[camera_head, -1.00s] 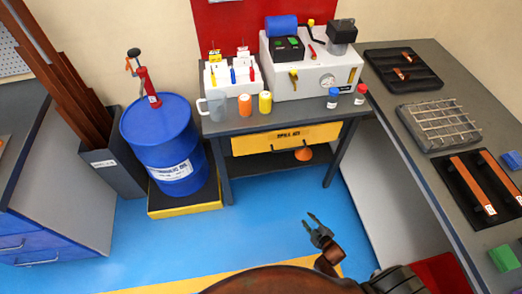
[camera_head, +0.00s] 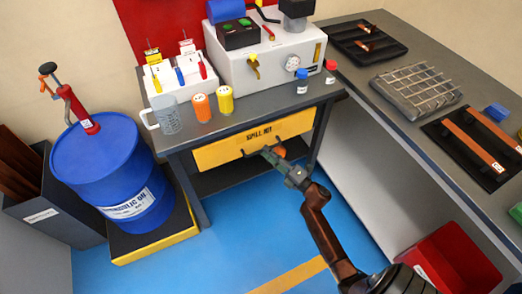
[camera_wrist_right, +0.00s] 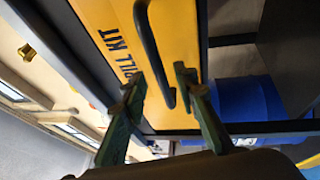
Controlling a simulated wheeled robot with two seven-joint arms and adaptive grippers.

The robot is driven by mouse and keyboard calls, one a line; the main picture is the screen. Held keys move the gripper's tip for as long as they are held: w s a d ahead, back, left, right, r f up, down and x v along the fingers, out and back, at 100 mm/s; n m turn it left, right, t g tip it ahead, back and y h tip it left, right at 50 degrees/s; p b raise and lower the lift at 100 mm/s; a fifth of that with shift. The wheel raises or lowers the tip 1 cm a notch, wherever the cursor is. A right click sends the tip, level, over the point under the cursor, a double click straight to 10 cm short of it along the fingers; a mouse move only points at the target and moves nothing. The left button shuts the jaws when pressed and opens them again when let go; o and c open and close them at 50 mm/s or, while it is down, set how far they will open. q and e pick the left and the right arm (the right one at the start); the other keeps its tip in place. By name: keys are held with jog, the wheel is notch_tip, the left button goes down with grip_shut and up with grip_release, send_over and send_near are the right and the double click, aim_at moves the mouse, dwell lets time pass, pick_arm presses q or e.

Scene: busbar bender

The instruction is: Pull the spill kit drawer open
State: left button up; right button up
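The spill kit drawer (camera_head: 225,150) has a yellow front labelled "SPILL KIT" and sits under the grey bench top; it looks closed. Its dark bar handle shows in the right wrist view (camera_wrist_right: 150,45), against the yellow front (camera_wrist_right: 108,30). My right gripper (camera_head: 270,153) is at the drawer front, near the handle. In the right wrist view its two green-grey fingers (camera_wrist_right: 158,88) are apart, one on each side of the handle's near end. I cannot tell whether they touch it. My left gripper is not in view.
A blue oil drum (camera_head: 100,160) stands left of the bench on a yellow-edged platform. A mug (camera_head: 165,115) and small bottles stand along the bench's front edge. A red bin (camera_head: 455,262) is at right. Blue floor before the drawer is clear.

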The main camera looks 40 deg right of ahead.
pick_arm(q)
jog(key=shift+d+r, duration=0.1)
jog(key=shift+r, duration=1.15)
pick_arm(e)
jog(key=shift+x, duration=1.35)
jog(key=shift+c, duration=0.4)
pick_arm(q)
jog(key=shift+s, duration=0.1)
pick_arm(e)
jog(key=shift+f, duration=0.1)
grip_shut()
